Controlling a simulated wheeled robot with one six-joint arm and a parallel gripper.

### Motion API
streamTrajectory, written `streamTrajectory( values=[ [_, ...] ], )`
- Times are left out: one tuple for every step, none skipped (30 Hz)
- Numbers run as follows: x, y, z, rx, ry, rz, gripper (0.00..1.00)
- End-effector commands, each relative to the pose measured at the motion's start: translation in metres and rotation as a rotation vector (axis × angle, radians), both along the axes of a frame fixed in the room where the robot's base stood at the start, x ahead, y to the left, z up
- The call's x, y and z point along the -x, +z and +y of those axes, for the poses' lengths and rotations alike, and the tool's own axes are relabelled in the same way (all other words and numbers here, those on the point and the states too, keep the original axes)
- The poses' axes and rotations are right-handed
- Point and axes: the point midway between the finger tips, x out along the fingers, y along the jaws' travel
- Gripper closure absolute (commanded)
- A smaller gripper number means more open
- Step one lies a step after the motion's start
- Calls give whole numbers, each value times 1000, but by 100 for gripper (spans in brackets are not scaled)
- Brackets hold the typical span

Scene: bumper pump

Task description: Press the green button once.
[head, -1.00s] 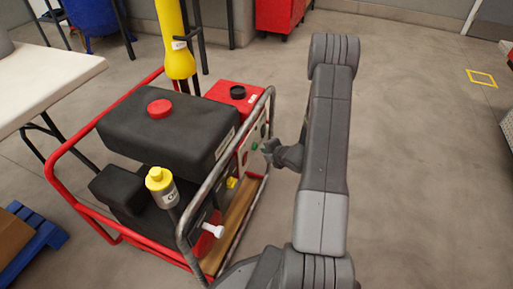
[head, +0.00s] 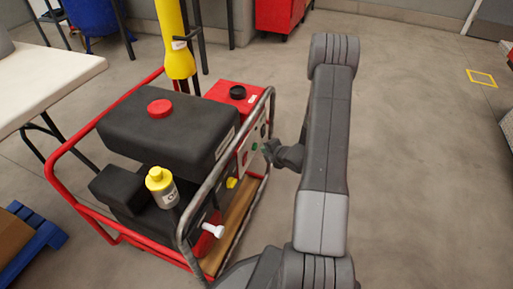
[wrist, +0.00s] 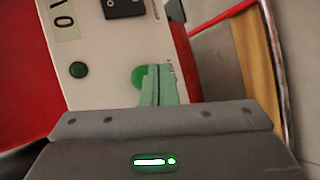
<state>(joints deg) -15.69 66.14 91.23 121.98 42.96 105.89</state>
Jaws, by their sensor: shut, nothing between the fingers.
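The light control panel on the red-framed pump machine carries a round bright green button (wrist: 139,76). My gripper (wrist: 158,72) is shut and empty, with its fingertips in front of the panel. In the wrist view the fingertips overlap the right side of the green button. I cannot tell whether they touch it. A smaller dark green round part (wrist: 78,70) sits to the left on the same panel. In the head view my gripper (head: 268,149) is close to the panel's right side, with the green button (head: 254,147) just left of the fingertips.
A black rocker switch (wrist: 122,8) sits above the button on the panel. A grey tubular frame bar (head: 205,185) runs in front of the machine. A white-topped table (head: 50,80) stands at the left. The floor to the right is open.

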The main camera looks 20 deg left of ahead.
Motion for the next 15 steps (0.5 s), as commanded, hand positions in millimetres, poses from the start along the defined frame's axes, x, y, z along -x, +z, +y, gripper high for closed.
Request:
streamTrajectory(
  values=[
    [0, 0, 0, 0, 0, 0, 100],
    [0, 0, 0, 0, 0, 0, 100],
    [0, 0, 0, 0, 0, 0, 100],
    [0, 0, 1, 0, 0, 0, 100],
    [0, 0, 1, 0, 0, 0, 100],
    [0, 0, 2, 0, 0, 0, 100],
    [0, 0, 3, 0, 1, 0, 100],
    [0, 0, 4, 0, 1, 0, 100],
    [1, 0, 6, 0, 1, 0, 100],
    [1, 0, 7, -1, 1, -1, 100],
    [1, 0, 8, -1, 1, -1, 100],
    [1, 0, 9, -1, 1, -1, 100],
    [1, 0, 9, -1, 0, 0, 100],
    [1, 0, 9, -1, 0, 0, 100],
    [1, 0, 9, -1, 0, 0, 100]
  ],
)
